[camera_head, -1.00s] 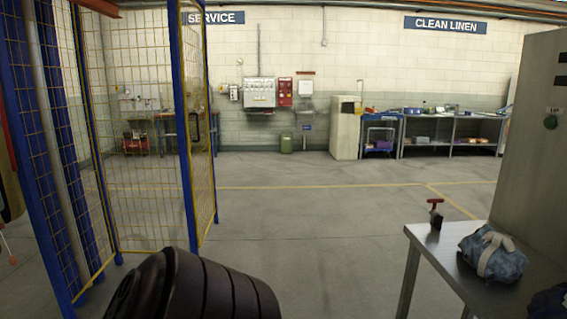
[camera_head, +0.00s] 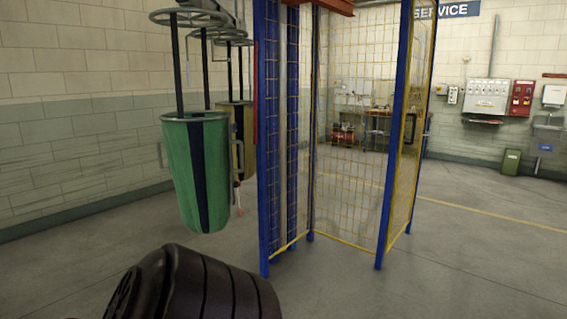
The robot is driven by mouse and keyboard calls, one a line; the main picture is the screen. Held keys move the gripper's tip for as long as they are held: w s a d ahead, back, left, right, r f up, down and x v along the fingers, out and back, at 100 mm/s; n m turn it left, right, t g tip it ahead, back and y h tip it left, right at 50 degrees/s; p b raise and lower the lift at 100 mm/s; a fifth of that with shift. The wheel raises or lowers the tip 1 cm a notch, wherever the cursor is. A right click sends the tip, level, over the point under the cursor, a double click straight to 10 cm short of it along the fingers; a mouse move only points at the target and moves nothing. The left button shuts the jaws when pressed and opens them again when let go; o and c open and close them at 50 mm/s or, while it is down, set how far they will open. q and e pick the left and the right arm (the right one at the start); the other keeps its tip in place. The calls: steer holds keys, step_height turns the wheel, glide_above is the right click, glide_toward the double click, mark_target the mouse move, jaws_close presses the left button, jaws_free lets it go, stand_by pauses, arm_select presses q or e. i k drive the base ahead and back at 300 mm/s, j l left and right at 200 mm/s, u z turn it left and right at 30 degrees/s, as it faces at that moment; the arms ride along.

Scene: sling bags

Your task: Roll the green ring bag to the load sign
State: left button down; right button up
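A green bag (camera_head: 193,170) with a dark vertical stripe hangs at the left, below a round grey ring (camera_head: 188,18) on a dark hanger rod. Its bottom is clear of the floor. A tan bag (camera_head: 236,135) hangs behind it, partly hidden by the green one. No load sign is readable in this view. A dark rounded part of my own body shows at the bottom. Neither of my grippers is in view.
A blue-framed yellow mesh cage (camera_head: 345,150) stands right of the bags, close to them. A "SERVICE" sign (camera_head: 447,10) is on the far wall. A green bin (camera_head: 511,162) stands there. The floor at front right is clear.

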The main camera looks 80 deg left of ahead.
mark_target(198, 146)
steer(key=u, duration=2.75)
steer(key=i+u, duration=0.2)
steer(key=i+l+u, duration=0.15)
steer(key=i, duration=0.35)
steer(key=i+l+u, duration=0.15)
steer(key=i, duration=0.35)
steer(key=i+l+u, duration=0.15)
steer(key=i+l, duration=0.2)
steer(key=i+l+u, duration=0.1)
steer(key=i+l, duration=0.2)
steer(key=i, duration=0.25)
